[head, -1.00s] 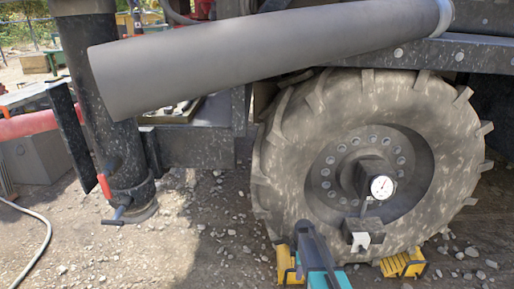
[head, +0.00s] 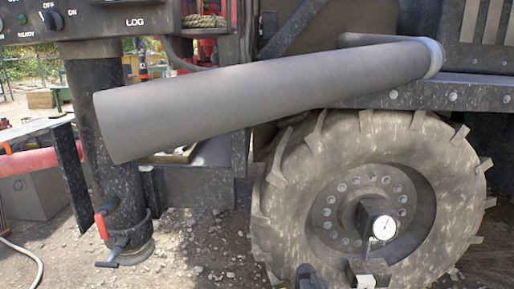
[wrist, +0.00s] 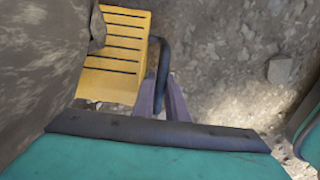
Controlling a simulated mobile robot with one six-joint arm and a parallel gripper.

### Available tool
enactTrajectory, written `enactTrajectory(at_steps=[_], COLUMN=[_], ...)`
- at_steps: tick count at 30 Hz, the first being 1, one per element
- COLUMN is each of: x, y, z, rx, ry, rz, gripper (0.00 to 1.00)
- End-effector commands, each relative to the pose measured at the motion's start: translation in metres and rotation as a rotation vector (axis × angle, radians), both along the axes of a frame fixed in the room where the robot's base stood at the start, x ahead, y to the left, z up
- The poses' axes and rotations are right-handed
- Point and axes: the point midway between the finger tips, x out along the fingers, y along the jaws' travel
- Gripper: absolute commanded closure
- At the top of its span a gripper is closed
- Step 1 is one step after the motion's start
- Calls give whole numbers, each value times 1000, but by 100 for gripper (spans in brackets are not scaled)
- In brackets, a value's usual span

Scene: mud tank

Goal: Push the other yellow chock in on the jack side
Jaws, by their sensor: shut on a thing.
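The yellow chock (wrist: 118,60) with dark grooves lies on the ground in the wrist view, beside the mud-coated tyre (wrist: 40,60). A tyre lug overlaps its left edge; I cannot tell whether they touch. My gripper (wrist: 163,82) is shut on the dark handle (wrist: 161,55) at the chock's right side. In the head view the big wheel (head: 285,215) stands at the right, and the chock is below the frame. The jack leg (head: 112,180), with a red-gripped handle, stands upright at the left.
A thick grey pipe (head: 250,95) crosses above the wheel. A control panel (head: 90,20) sits at top left. Gravel (head: 205,255) lies open between jack leg and wheel. A loose stone (wrist: 281,70) lies to the right in the wrist view.

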Motion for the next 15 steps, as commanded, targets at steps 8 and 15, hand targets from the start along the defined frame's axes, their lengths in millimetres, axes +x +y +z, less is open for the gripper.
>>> enactTrajectory(at_steps=[8, 15], x=[6, 11], y=[-5, -10], z=[0, 0], rx=[0, -1], ry=[-1, -1], rz=[-1, -1], gripper=[100, 100])
